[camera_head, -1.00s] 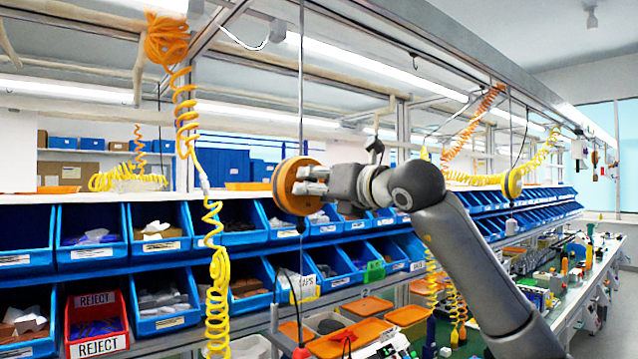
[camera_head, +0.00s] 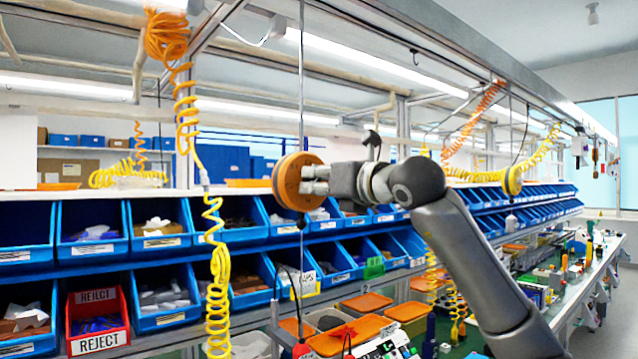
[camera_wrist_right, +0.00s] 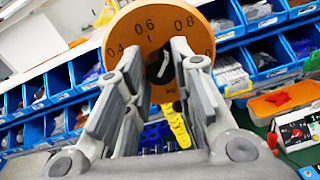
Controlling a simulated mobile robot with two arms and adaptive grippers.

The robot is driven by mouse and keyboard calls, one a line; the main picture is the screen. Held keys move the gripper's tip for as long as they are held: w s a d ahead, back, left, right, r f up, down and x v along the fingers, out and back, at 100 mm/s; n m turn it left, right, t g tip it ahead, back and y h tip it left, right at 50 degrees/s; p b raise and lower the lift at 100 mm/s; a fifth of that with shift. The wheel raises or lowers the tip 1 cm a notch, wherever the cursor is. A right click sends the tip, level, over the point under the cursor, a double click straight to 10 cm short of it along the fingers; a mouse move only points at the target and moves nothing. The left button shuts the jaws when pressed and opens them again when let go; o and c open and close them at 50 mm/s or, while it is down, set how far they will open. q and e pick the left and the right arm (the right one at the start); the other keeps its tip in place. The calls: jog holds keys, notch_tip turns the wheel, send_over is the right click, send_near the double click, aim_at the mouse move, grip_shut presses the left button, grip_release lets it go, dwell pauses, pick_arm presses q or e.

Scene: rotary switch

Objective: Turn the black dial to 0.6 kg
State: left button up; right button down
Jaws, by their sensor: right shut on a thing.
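A round orange-tan scale (camera_head: 290,182) hangs from a thin vertical line in the middle of the head view. In the right wrist view its face (camera_wrist_right: 124,36) shows the numbers 0.4, 0.6 and 0.8, with 0.6 near the top. The black dial (camera_wrist_right: 160,68) sits at the centre of the face, with a pale slanted mark on it; its exact reading is unclear. My right gripper (camera_head: 312,181) is at the face from the right. Its two fingers (camera_wrist_right: 158,62) are shut on the dial from both sides and partly cover it. My left gripper is not in view.
Blue bins (camera_head: 93,239) fill the shelves behind, with a red REJECT bin (camera_head: 97,325) at lower left. A yellow coiled hose (camera_head: 217,285) hangs left of the scale. Orange-lidded boxes (camera_head: 366,304) stand below. The air around the scale looks open.

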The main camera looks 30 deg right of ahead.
jog(key=n, duration=0.4)
jog(key=shift+n, duration=2.2)
jog(key=c, duration=1.2)
grip_release()
jog(key=s, duration=1.2)
jog(key=shift+d+f, duration=0.25)
jog(key=shift+d, duration=0.05)
